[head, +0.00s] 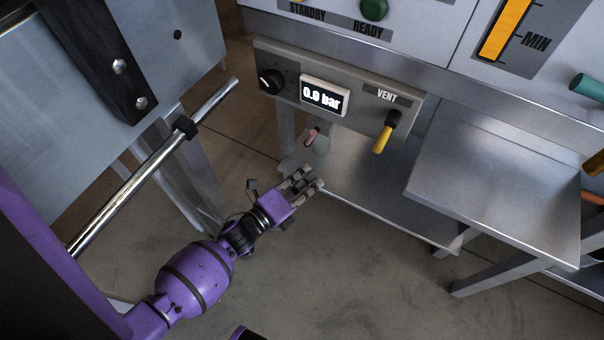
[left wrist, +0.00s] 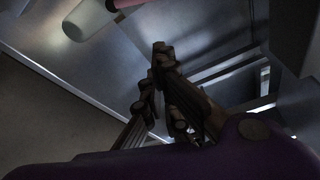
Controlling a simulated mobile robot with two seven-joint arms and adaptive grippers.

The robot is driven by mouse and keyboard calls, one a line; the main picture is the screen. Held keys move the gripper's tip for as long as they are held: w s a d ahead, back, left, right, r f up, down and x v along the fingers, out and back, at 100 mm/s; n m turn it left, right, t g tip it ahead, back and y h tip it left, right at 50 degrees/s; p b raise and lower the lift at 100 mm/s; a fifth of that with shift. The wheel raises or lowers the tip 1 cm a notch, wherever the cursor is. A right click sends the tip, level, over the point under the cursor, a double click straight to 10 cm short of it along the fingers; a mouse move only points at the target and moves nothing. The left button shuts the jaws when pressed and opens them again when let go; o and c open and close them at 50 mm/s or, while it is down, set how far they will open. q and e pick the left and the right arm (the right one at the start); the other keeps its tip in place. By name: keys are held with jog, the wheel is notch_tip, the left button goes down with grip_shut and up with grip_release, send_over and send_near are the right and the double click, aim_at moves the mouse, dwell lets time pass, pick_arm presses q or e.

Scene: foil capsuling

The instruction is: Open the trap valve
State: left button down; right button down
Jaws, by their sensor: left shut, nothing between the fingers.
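A small valve with a pink handle (head: 312,133) and a pale rounded body (head: 321,147) hangs below the control panel; I take it to be the trap valve. In the left wrist view its pale body (left wrist: 90,18) and pink part (left wrist: 127,2) show at the top edge, partly cut off. My left gripper (head: 312,181) is shut and empty, a little below the valve in the picture and apparently apart from it. Its fingers also show in the left wrist view (left wrist: 160,88). My right gripper is out of view.
The panel (head: 357,77) above carries a black knob (head: 271,82), a display (head: 324,95) reading 0.0 bar, and a yellow VENT lever (head: 382,138). A metal shelf (head: 362,180) lies below it. A steel table (head: 500,180) stands right; a metal bar (head: 150,165) is left.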

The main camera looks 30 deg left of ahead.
aim_at(311, 138)
pick_arm(q)
jog(key=w+a+b, duration=0.1)
jog(key=w, duration=0.6)
jog(key=shift+w+a+r+b, duration=0.2)
jog(key=shift+a+r+b, duration=0.05)
jog(key=shift+b, duration=0.05)
jog(key=shift+w+a+r+n, duration=0.25)
jog(key=shift+a+r+n, duration=0.4)
jog(key=shift+a, duration=0.2)
